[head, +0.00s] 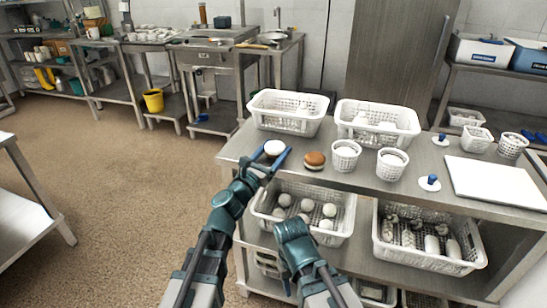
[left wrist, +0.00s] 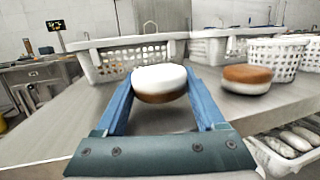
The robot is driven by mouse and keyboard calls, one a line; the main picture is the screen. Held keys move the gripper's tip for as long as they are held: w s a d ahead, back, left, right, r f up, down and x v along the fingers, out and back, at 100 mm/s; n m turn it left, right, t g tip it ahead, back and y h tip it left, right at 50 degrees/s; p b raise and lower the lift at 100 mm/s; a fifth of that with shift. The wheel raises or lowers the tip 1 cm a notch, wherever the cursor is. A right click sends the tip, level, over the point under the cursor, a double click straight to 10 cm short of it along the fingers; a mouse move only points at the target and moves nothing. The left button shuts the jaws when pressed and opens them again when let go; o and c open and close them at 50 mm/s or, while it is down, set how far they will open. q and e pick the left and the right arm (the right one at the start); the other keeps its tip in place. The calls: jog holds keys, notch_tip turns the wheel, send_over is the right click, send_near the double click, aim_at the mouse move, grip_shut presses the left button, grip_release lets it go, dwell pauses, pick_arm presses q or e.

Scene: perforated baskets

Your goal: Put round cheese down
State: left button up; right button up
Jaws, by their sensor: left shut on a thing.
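The round cheese (head: 274,148), white on top with a brown lower side, is at the left end of the steel table (head: 330,176). My left gripper (head: 278,157) is shut on it, one blue finger on each side. In the left wrist view the cheese (left wrist: 160,82) sits level between the fingertips (left wrist: 160,95). I cannot tell whether its underside touches the table top. A brown-topped round item (head: 314,160) with a pale base stands just right of it, apart. My right arm shows at the bottom middle, but its fingers are not visible.
Two white perforated baskets (head: 288,125) (head: 378,135) stand behind the cheese. Small round baskets (head: 345,167) (head: 391,175) and a white board (head: 497,190) are to the right. Filled baskets (head: 312,238) (head: 457,268) are on the shelf below. The table's left edge is close to the cheese.

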pick_arm(q)
jog(key=shift+f, duration=0.25)
jog(key=shift+s+f+b, duration=0.15)
jog(key=shift+f+b, duration=0.05)
jog(key=shift+b, duration=0.25)
jog(key=shift+s, duration=0.15)
jog(key=o, duration=1.4)
jog(key=shift+f, duration=0.1)
